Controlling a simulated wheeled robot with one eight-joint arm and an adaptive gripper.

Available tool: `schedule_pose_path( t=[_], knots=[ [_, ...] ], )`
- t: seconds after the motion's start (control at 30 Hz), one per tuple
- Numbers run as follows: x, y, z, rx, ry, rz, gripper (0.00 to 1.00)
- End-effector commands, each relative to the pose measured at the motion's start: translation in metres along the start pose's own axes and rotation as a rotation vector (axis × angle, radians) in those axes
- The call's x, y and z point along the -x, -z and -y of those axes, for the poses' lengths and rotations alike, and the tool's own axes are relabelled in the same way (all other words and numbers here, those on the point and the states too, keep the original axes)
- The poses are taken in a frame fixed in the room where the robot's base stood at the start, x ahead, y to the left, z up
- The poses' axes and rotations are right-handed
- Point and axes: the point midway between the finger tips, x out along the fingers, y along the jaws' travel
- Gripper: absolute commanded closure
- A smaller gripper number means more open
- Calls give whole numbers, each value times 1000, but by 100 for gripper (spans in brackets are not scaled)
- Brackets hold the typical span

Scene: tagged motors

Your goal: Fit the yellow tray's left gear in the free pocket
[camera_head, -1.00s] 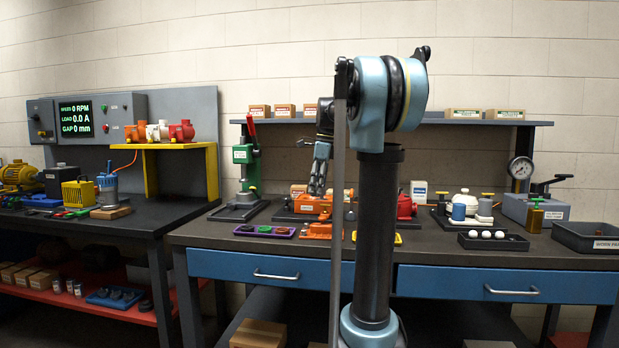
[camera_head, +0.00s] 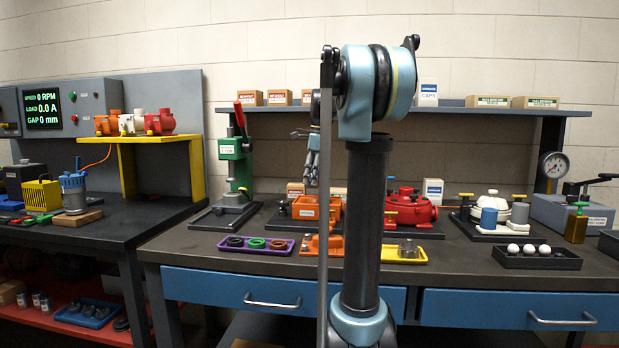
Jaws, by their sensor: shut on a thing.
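The yellow tray (camera_head: 405,258) lies at the front of the middle bench, partly behind my arm. A grey gear-like part (camera_head: 408,247) sits in its right part; its left part is hidden by my arm. My gripper (camera_head: 311,182) points down above the orange housing (camera_head: 306,208), its fingers close together. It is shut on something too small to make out. An open orange part (camera_head: 312,245) stands in front of that housing, partly behind my arm. A red housing (camera_head: 410,208) stands right of my arm. No free pocket can be made out.
A purple tray (camera_head: 242,246) with rings lies left of the orange part. A green press (camera_head: 236,165) stands behind it. At right are a black tray with white balls (camera_head: 538,258) and a white housing (camera_head: 490,210). The shelf (camera_head: 455,108) runs behind my arm.

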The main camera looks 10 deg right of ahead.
Motion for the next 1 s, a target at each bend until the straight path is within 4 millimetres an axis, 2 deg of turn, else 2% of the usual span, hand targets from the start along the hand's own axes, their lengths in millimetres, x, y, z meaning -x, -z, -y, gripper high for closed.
schedule_pose_path(
  t=[0.5,1.0],
  knots=[
    [-38,-1,-2,10,-2,0,87],
    [-43,-1,-2,10,-1,0,87]
  ],
)
